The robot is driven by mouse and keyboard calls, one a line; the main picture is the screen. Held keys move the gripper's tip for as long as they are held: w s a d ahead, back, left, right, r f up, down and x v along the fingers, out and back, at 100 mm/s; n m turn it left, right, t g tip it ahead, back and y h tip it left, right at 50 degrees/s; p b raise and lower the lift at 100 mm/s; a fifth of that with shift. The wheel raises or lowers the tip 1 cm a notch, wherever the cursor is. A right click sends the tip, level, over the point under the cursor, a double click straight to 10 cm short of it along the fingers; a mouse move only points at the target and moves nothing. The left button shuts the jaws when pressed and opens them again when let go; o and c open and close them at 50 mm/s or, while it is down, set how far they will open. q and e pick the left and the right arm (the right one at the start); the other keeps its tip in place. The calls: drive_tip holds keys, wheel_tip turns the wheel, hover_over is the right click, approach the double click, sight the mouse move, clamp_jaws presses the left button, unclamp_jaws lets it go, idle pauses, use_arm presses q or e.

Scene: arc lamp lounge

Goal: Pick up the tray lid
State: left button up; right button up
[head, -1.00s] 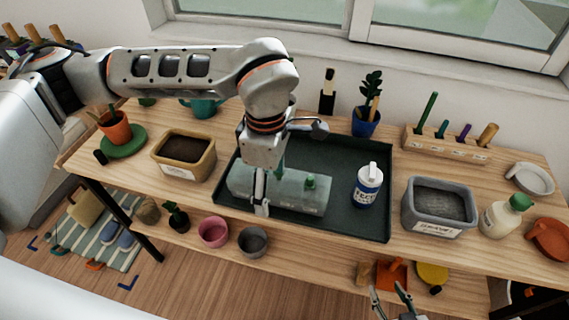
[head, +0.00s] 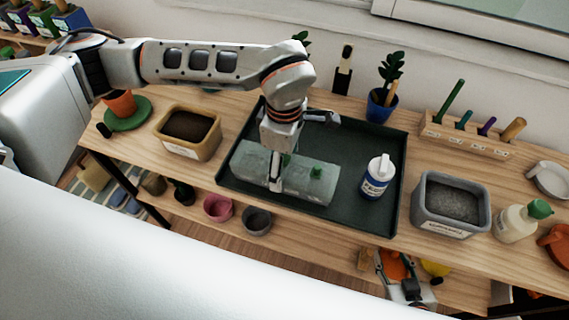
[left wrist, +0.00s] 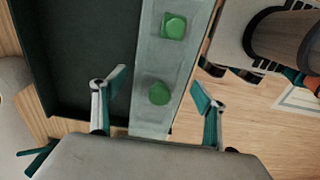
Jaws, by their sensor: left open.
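The tray lid (head: 318,186) is a long, translucent pale green cover with green knobs. It lies in the left front part of a dark green tray (head: 345,220) on the wooden bench. My left gripper (head: 281,172) is over the lid, pointing down. In the left wrist view its open fingers (left wrist: 158,86) are on either side of the lid (left wrist: 150,65), with gaps visible; I cannot tell their exact height. My right gripper (head: 394,262) is low at the front right, in front of an orange object on the lower shelf; its grip is unclear.
A white bottle with a blue label (head: 377,178) stands in the tray, right of the lid. A tan soil bin (head: 188,132) is left of the tray and a grey bin (head: 450,204) right.

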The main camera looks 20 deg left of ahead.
use_arm(q)
drive_tip(key=shift+f, duration=0.7)
drive_tip(key=c, duration=1.3)
drive_tip(key=shift+r, duration=0.15)
